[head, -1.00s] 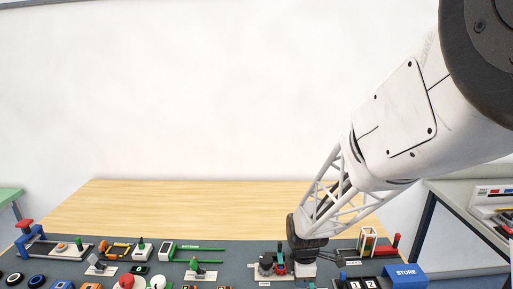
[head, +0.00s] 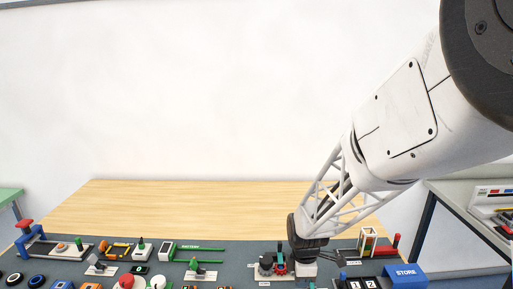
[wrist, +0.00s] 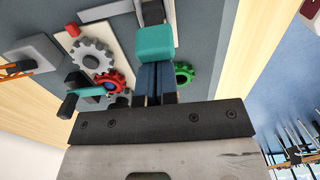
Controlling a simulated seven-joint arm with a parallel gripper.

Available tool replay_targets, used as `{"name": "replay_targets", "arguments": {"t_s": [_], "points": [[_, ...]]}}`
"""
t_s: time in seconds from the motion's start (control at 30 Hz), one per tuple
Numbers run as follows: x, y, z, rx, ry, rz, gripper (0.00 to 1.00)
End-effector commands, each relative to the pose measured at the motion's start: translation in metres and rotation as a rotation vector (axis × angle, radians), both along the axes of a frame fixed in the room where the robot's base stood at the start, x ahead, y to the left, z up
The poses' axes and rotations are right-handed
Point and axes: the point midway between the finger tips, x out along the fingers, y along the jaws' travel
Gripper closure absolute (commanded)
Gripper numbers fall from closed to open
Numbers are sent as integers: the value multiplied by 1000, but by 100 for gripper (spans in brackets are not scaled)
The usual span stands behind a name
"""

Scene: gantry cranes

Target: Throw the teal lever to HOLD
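My gripper (wrist: 157,68) points down at the board in the wrist view. Its two dark blue fingers lie close together with only a thin line between them. A teal block (wrist: 155,43), which looks like the lever's grip, sits right at the fingertips and covers their ends. I cannot tell whether it touches them. A black piece (wrist: 152,11) shows just beyond it. The HOLD mark cannot be read. In the head view my gripper (head: 304,259) is low over the board at right of centre and hides the lever.
A grey gear (wrist: 92,57), a red gear (wrist: 110,82) and a teal part with a black handle (wrist: 68,105) are left of the fingers. A green gear (wrist: 184,74) is close on the right. A blue STORE box (head: 406,272) stands right of my gripper.

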Motion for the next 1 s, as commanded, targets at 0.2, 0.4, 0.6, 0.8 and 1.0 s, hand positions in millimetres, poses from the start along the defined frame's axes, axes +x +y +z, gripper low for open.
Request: {"name": "replay_targets", "arguments": {"t_s": [0.2,0.4,0.6,0.8,1.0], "points": [[-4,1,-4,-1,9,0,100],[-4,1,-4,-1,10,0,100],[-3,1,3,-1,6,0,100],[-2,1,18,0,3,0,100],[-1,1,33,0,3,0,100]]}}
